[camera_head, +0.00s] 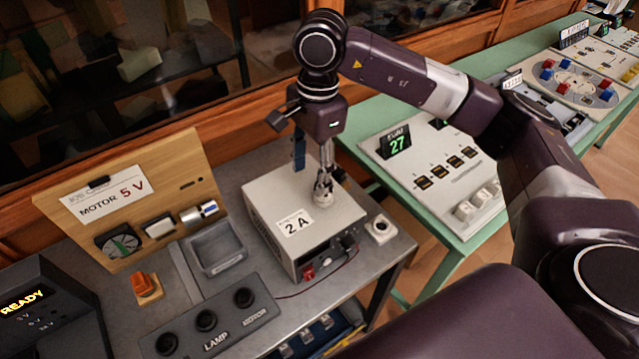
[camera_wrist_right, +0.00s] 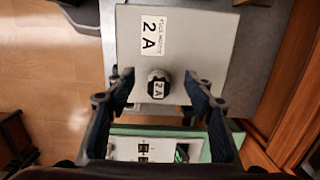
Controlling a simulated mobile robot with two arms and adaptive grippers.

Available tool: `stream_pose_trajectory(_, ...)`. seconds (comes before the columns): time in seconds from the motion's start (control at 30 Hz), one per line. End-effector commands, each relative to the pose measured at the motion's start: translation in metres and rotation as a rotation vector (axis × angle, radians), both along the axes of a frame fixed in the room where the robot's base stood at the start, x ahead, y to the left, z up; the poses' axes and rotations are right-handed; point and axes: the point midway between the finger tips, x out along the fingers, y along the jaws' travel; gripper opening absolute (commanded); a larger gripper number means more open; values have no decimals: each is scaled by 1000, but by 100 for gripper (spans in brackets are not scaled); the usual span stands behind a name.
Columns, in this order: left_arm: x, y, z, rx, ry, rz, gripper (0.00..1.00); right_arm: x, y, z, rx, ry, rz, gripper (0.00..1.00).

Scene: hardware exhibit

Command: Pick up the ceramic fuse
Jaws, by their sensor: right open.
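The ceramic fuse (camera_head: 322,198) is a small whitish cylinder standing upright on top of a pale grey box (camera_head: 262,198) labelled "2 A". In the right wrist view the fuse (camera_wrist_right: 159,86) shows from above, with a dark cap marked "2 A". My right gripper (camera_head: 326,180) points down over the fuse. In the right wrist view its two open fingers (camera_wrist_right: 160,87) stand on either side of the fuse, with gaps between. How far the fingertips reach down beside it is hard to tell. My left gripper is not in view.
A wooden panel (camera_head: 165,182) labelled "MOTOR 5 V" stands left of the box. A grey tray (camera_head: 218,268) and a switch panel (camera_head: 215,322) lie nearby. A white square socket (camera_head: 380,229) sits right of the box. A green table (camera_head: 425,232) with exhibits stands at right.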

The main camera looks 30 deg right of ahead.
Motion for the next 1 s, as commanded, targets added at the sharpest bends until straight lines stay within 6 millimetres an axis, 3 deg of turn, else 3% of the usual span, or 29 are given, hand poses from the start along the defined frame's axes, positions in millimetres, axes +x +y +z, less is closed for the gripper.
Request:
stream_pose_trajectory(0.07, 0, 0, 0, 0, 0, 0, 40, 3, -20, 5, -61, -2, -9, 48)
stream_pose_trajectory(0.17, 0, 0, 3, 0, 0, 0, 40, 3, -29, 1, -91, 0, -13, 48)
stream_pose_trajectory(0.7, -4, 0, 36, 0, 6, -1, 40, 4, -33, -64, -89, 3, -12, 48)
stream_pose_trajectory(1.0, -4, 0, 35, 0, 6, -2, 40, 5, -33, -71, -89, 0, -12, 48)
